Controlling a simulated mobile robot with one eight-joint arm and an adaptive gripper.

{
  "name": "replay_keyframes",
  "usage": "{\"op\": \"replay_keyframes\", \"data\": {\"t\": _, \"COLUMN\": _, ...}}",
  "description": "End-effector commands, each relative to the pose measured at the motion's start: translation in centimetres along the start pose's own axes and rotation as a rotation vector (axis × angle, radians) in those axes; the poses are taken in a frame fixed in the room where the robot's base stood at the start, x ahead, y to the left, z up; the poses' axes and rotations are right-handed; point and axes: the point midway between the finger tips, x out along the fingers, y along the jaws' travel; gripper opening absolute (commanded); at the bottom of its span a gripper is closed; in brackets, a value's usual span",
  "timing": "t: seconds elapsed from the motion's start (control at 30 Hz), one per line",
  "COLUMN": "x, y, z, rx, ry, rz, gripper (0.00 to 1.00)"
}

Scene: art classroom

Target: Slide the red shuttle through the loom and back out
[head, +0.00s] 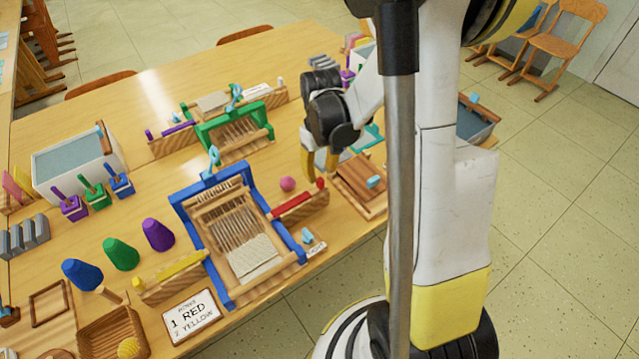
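The blue-framed loom (181,205) stands on the table in the middle of the view, with pale warp threads and a woven cloth patch at its near end. The red shuttle (292,206) lies along a wooden holder just right of the loom, outside its frame. A small red knob (320,183) shows at the holder's far right end. My gripper (320,170) points down above and beyond the holder's right end. Its yellow fingers look apart, with nothing visible between them. I cannot tell its exact height.
A yellow shuttle (180,268) lies on a holder left of the loom, behind a card (194,316) reading "1 RED" and "2 YELLOW". A green loom (235,133) stands behind. Coloured cones (120,253) stand left.

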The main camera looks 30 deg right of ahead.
Motion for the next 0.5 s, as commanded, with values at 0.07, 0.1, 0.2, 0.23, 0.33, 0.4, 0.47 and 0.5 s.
{"op": "replay_keyframes", "data": {"t": 0.07, "x": 1.9, "y": 0.0, "z": 0.0, "rx": 0.0, "ry": 0.0, "rz": 0.0, "gripper": 0.36}}
{"op": "replay_keyframes", "data": {"t": 0.1, "x": 2.5, "y": 0.0, "z": 0.0, "rx": 0.0, "ry": 0.0, "rz": 0.0, "gripper": 0.36}}
{"op": "replay_keyframes", "data": {"t": 0.2, "x": 3.6, "y": 0.0, "z": 0.0, "rx": 0.0, "ry": 0.0, "rz": 0.0, "gripper": 0.36}}
{"op": "replay_keyframes", "data": {"t": 0.23, "x": 3.9, "y": 0.0, "z": 0.0, "rx": 0.0, "ry": 0.001, "rz": 0.0, "gripper": 0.36}}
{"op": "replay_keyframes", "data": {"t": 0.33, "x": 4.4, "y": 0.0, "z": 0.0, "rx": 0.0, "ry": 0.001, "rz": 0.0, "gripper": 0.36}}
{"op": "replay_keyframes", "data": {"t": 0.4, "x": 4.5, "y": 0.0, "z": 0.0, "rx": 0.0, "ry": 0.001, "rz": 0.0, "gripper": 0.36}}
{"op": "replay_keyframes", "data": {"t": 0.47, "x": 4.5, "y": 0.0, "z": 0.0, "rx": 0.0, "ry": 0.001, "rz": 0.0, "gripper": 0.36}}
{"op": "replay_keyframes", "data": {"t": 0.5, "x": 4.5, "y": 0.0, "z": 0.0, "rx": 0.0, "ry": 0.001, "rz": 0.0, "gripper": 0.36}}
